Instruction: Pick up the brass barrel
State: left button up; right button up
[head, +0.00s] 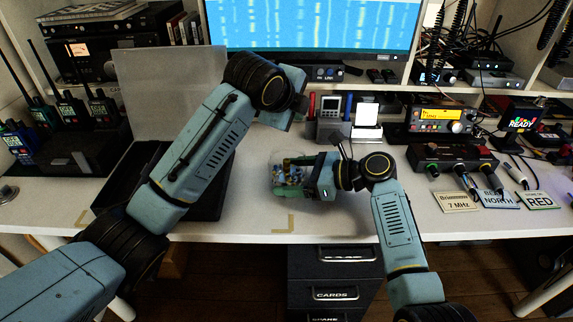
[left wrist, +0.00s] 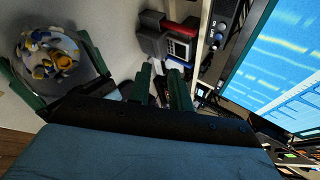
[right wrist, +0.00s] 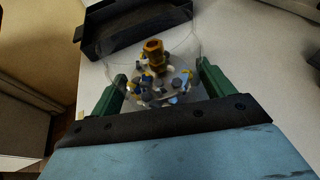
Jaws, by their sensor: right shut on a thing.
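A clear round container (right wrist: 190,62) of small mixed parts is between the fingers of my right gripper (right wrist: 160,88), which is shut on its sides. The brass barrel (right wrist: 153,50), a short golden cylinder, stands among the parts at the far side in the right wrist view. In the head view the container (head: 288,172) is at my right gripper (head: 305,175), over the middle of the desk. It also shows at upper left in the left wrist view (left wrist: 48,55). My left gripper (left wrist: 162,85) is empty, its fingers a small gap apart, pointing toward the back of the desk.
A black tray (head: 112,190) with a grey upright panel (head: 165,90) lies at left, partly behind my left arm. Handheld radios (head: 70,112) stand at far left. A grey device (head: 331,122), a yellow-display radio (head: 440,120) and label cards (head: 456,202) are behind and right. The front middle desk is clear.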

pick_arm(q)
jog(key=s+d+m+g+y, duration=0.2)
jog(key=s+d+m+g, duration=0.1)
jog(key=s, duration=0.1)
jog(key=m+g+y, duration=0.2)
jog(key=m+y, duration=0.1)
jog(key=y, duration=0.2)
send_near(288, 162)
jog(key=x, duration=0.4)
jog(key=shift+w+a+r, duration=0.1)
jog(key=shift+w+r, duration=0.1)
jog(key=shift+w, duration=0.15)
jog(key=shift+s+x, duration=0.15)
jog(key=shift+x, duration=1.25)
jog(key=shift+s+x, duration=0.2)
jog(key=shift+x, duration=1.25)
jog(key=shift+f, duration=0.15)
grip_shut()
